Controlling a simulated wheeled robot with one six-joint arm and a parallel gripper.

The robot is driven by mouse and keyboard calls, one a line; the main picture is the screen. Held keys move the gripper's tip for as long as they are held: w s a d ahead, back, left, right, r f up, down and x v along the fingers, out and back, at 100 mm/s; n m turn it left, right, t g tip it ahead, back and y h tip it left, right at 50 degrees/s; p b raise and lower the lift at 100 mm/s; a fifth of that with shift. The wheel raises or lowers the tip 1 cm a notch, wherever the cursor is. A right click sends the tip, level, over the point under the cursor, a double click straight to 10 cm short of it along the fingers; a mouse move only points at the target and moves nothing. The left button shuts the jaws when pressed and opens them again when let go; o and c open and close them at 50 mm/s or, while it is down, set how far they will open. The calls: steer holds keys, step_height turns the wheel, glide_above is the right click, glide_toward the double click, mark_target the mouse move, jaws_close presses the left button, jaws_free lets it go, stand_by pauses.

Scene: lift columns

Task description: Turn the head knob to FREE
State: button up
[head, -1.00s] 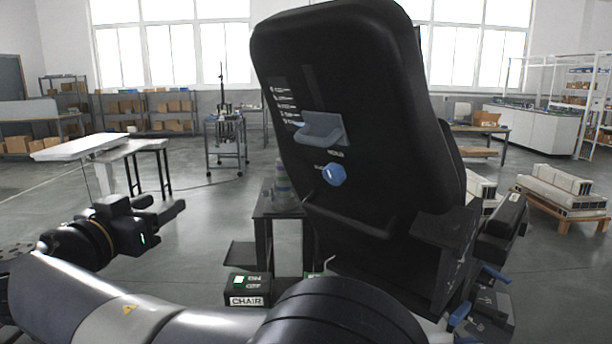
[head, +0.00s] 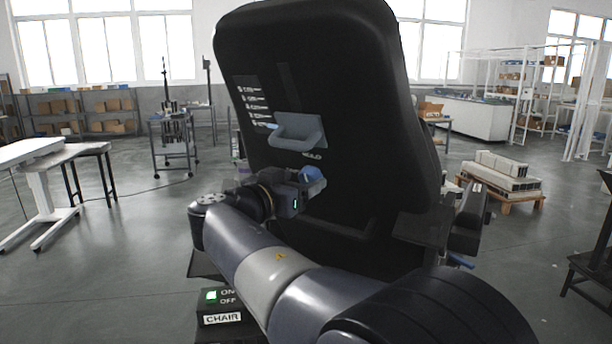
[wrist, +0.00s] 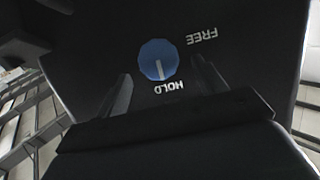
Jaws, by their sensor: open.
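The blue head knob (head: 313,174) sits on the back of the black chair backrest (head: 370,110), partly hidden by my gripper (head: 306,188). In the wrist view the knob (wrist: 158,60) shows a white pointer line aimed at the upside-down HOLD label (wrist: 169,87). The FREE label (wrist: 202,37) is up and to the right of the knob. My gripper (wrist: 162,66) is open, with one finger to the left of the knob and one to the right. Gaps show between the fingers and the knob; I cannot tell how deep they reach.
A grey-blue handle (head: 297,132) juts out just above the knob. A CHAIR switch box (head: 222,308) with a lit green ON mark stands low in front. A white-topped table (head: 30,150) is at left, and a pallet of white blocks (head: 500,178) at right.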

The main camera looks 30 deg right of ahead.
steer(key=shift+x, duration=1.4)
steer(key=shift+c, duration=0.2)
steer(key=c, duration=1)
